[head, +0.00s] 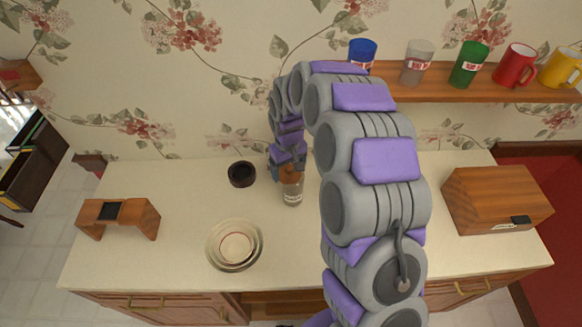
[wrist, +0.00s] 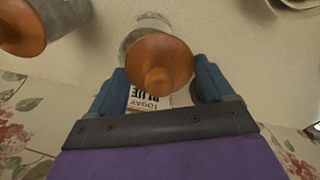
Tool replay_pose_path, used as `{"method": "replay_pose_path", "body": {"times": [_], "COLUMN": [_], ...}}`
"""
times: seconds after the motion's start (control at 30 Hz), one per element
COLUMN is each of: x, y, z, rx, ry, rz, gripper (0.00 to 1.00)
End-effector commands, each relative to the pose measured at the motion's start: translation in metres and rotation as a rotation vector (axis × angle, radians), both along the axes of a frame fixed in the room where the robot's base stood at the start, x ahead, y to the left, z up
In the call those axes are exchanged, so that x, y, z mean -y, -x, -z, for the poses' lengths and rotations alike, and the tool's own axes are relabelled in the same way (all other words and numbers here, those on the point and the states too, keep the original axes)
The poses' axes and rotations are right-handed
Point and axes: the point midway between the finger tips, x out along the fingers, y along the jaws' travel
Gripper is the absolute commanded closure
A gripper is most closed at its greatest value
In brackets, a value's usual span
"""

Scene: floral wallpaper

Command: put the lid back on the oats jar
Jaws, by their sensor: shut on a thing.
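My gripper (head: 285,160) reaches down over the counter and is shut on an orange-brown wooden lid with a round knob. The lid (wrist: 155,62) sits between the two blue fingers in the wrist view. It also shows in the head view (head: 291,174). A clear glass jar (head: 292,197) with a pale label stands upright right below the lid. I cannot tell whether the lid touches the jar's rim.
Another jar with an orange-brown lid (wrist: 22,25) stands close by in the wrist view. A dark round bowl (head: 241,174), nested pale bowls (head: 234,261), a wooden stand (head: 145,215) and a wooden box (head: 496,199) are on the counter. Mugs stand on a shelf (head: 440,90).

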Motion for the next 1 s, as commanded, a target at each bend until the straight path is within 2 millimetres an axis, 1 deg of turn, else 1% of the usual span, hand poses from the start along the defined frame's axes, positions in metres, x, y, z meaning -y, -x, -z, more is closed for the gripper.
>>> {"method": "replay_pose_path", "body": {"times": [0.4, 0.67, 1.0], "x": [0.009, 0.009, 0.015], "y": [0.000, 0.000, 0.000], "z": [-0.001, -0.001, -0.001], "rx": [0.000, 0.000, 0.000], "ry": [-0.004, -0.001, -0.001], "rz": [0.001, 0.001, 0.000], "gripper": [0.48, 0.48, 0.48]}}
